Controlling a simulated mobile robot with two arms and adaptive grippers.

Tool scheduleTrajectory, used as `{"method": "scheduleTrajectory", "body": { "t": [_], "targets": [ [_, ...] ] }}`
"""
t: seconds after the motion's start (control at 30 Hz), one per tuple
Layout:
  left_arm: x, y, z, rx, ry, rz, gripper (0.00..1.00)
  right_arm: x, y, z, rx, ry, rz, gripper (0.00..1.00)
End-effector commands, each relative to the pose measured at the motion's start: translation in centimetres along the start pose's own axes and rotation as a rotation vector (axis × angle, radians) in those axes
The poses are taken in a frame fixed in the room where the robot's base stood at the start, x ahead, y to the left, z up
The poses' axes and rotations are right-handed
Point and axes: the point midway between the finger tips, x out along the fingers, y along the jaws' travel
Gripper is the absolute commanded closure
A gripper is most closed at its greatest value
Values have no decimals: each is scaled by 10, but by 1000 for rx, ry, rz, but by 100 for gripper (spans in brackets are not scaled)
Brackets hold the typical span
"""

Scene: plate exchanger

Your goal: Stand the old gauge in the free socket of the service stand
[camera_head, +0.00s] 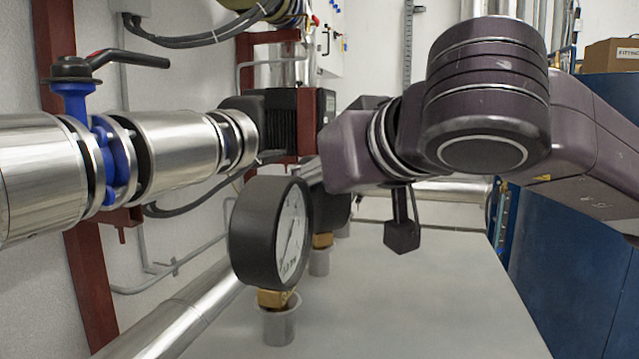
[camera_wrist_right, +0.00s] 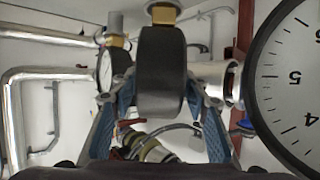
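My right gripper (camera_wrist_right: 161,82) has its blue-grey fingers on both sides of a black round gauge (camera_wrist_right: 161,75), which I take to be the old gauge, and they appear to press on its rim. Its brass fitting (camera_wrist_right: 163,13) points to the top of this upside-down wrist view. In the head view this gauge (camera_head: 336,211) is mostly hidden by a nearer gauge; its brass fitting is right at a grey socket (camera_head: 320,263), and I cannot tell how deep it sits. The right fingers are hidden there. My left gripper is not in view.
A large white-faced gauge (camera_head: 270,235) stands in the front socket (camera_head: 278,322) of the grey service stand (camera_head: 420,310), close beside the right gripper. Another gauge (camera_wrist_right: 104,68) stands farther off. A steel pipe with a blue valve (camera_head: 75,100) runs at left. The stand's right part is clear.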

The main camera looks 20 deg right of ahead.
Motion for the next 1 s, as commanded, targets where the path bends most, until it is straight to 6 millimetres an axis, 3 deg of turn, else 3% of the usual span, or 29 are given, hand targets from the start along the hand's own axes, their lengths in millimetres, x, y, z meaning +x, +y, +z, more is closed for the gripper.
{"method": "scheduleTrajectory", "body": {
  "t": [0.3,0.43,0.8,1.0],
  "targets": [
    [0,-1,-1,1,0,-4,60,0,0,2,-2,-6,0,50],
    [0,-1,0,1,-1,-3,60,-9,-1,1,-2,-2,-1,50],
    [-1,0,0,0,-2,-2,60,-83,-1,0,-1,3,-2,50],
    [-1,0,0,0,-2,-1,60,-112,-1,0,-1,0,-1,50]
  ]
}}
